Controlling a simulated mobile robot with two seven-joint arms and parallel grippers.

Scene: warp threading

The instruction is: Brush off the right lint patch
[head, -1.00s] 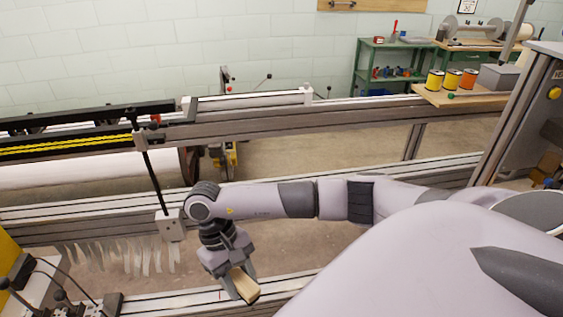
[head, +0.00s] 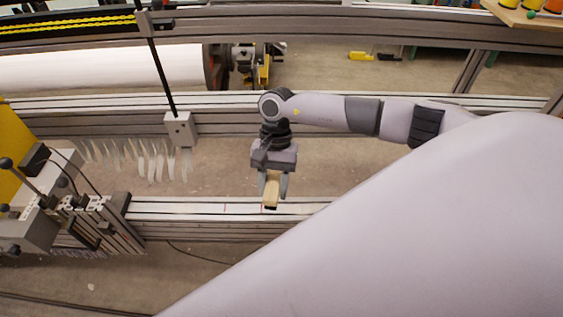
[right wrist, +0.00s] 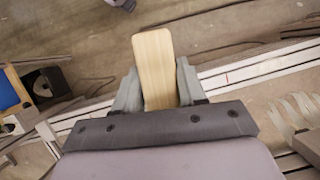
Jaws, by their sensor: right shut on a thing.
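My right gripper (head: 272,188) is shut on a light wooden block, seemingly the brush (head: 271,193), with the fingers on either side of it. The brush also shows in the right wrist view (right wrist: 155,68), where its flat wooden top faces the camera and any bristles are hidden. The gripper holds it pointing down over or near the front metal rail (head: 215,208); I cannot tell whether it touches the rail. I cannot make out a lint patch. My left gripper is not in view.
Pale hanging strips (head: 150,162) and a grey box on a dark rod (head: 180,128) are left of the gripper. A clamp assembly with black-knobbed levers (head: 70,200) stands at the left end of the rail. A white roller (head: 110,70) lies behind. The rail's right part is hidden behind my arm.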

